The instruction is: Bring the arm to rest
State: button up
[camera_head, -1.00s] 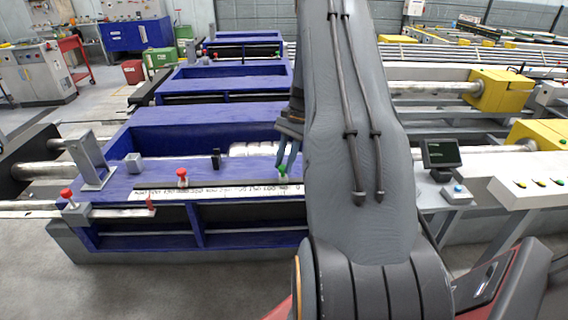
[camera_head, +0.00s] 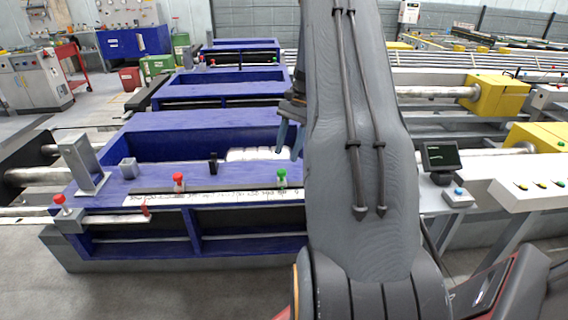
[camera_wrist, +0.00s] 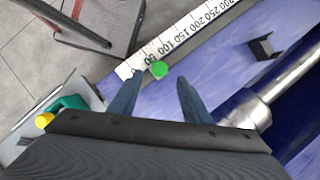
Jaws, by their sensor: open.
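My gripper (camera_head: 290,140) hangs over the blue runout table (camera_head: 200,122) at its right end, partly hidden behind my arm in the head view. In the wrist view my gripper (camera_wrist: 155,95) has its two blue-grey fingers apart, with nothing between them. A green knob (camera_head: 281,176) stands on the table by the white scale (camera_head: 225,196), a little below and left of the fingers in the head view. The green knob (camera_wrist: 160,69) also shows just beyond the fingertips in the wrist view, apart from them.
A red knob (camera_head: 178,180) and a black block (camera_head: 213,163) stand on the table. Another red knob (camera_head: 60,200) is at the left end. A small dark screen (camera_head: 441,156) and a white button panel (camera_head: 540,178) are on the right. A metal bar (camera_wrist: 295,80) lies close right of the fingers.

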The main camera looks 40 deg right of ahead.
jog(key=shift+v, duration=0.85)
jog(key=a+r+n+h, duration=0.2)
jog(key=a+n, duration=0.3)
jog(key=a, duration=0.8)
jog(key=s+a+n+t+h, duration=0.1)
jog(key=s+a+n, duration=0.4)
jog(key=s+a, duration=0.3)
jog(key=s+a+f+n+t+h, duration=0.1)
jog(key=s+a+n, duration=0.5)
jog(key=a, duration=0.8)
jog(key=s, duration=0.3)
jog(key=shift+a+h, duration=0.2)
jog(key=shift+h, duration=0.1)
jog(key=shift+w, duration=0.1)
